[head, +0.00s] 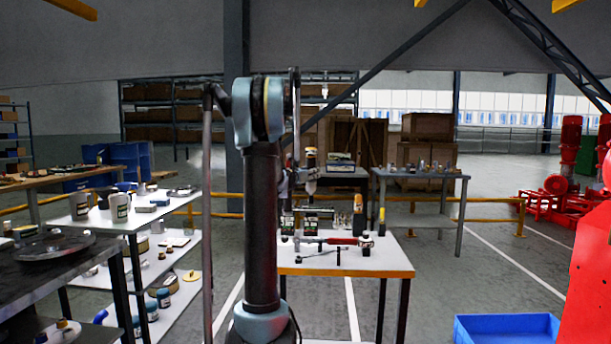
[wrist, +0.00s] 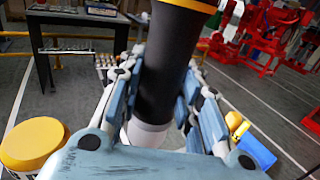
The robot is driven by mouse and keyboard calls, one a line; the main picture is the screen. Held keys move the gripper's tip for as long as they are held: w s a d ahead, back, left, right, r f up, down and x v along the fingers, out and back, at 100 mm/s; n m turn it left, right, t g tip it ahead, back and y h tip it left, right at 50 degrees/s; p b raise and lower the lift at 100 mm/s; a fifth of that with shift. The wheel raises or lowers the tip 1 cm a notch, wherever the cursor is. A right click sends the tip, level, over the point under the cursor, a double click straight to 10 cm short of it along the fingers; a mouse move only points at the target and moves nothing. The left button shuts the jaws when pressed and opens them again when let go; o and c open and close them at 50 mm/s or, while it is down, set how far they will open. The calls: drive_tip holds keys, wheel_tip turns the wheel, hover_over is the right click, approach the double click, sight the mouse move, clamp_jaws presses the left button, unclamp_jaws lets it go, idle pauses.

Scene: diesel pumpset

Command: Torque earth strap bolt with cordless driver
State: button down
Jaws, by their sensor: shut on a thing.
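In the wrist view my gripper (wrist: 168,62) has its blue fingers closed on both sides of a thick dark cylinder. I take it for the grip of the cordless driver (wrist: 165,85). It has an orange band and a pale part at its upper end, and a pale lower end. A yellow-topped round part (wrist: 32,143) with dark marking shows at the lower left; I cannot tell whether it belongs to the driver.
A white-topped bench (head: 345,262) with an orange edge holds a red-handled tool (head: 345,241) and small parts. A grey table (head: 420,174) stands behind. Shelves with jars (head: 160,235) are at left. Red pump equipment (head: 570,185) and a blue bin (head: 505,328) are at right. Open floor lies between.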

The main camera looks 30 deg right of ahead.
sight(310, 201)
drive_tip(key=shift+f, duration=6.5)
drive_tip(key=shift+s+f, duration=0.1)
drive_tip(key=shift+f, duration=0.8)
drive_tip(key=c, duration=1.1)
unclamp_jaws()
drive_tip(key=v, duration=1.2)
